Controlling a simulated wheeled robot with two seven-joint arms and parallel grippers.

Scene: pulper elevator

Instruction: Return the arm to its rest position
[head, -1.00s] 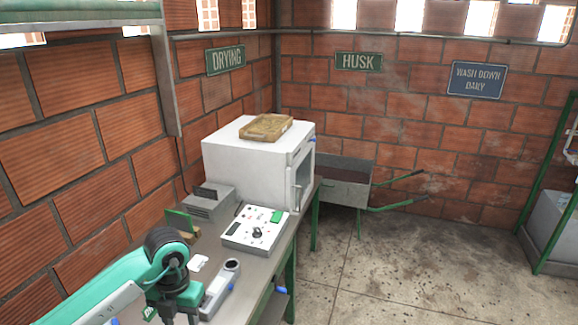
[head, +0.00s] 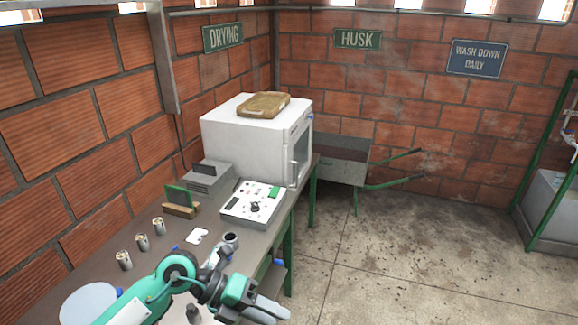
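My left arm comes in from the bottom left in the head view, green and white with dark joints. Its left gripper (head: 268,309) is at the bottom centre, past the bench's front edge and over the floor side. Its grey fingers lie close together and I see nothing held between them. Their gap is too small and angled to judge. My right gripper is not in view.
A wheelbarrow (head: 345,165) stands behind.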

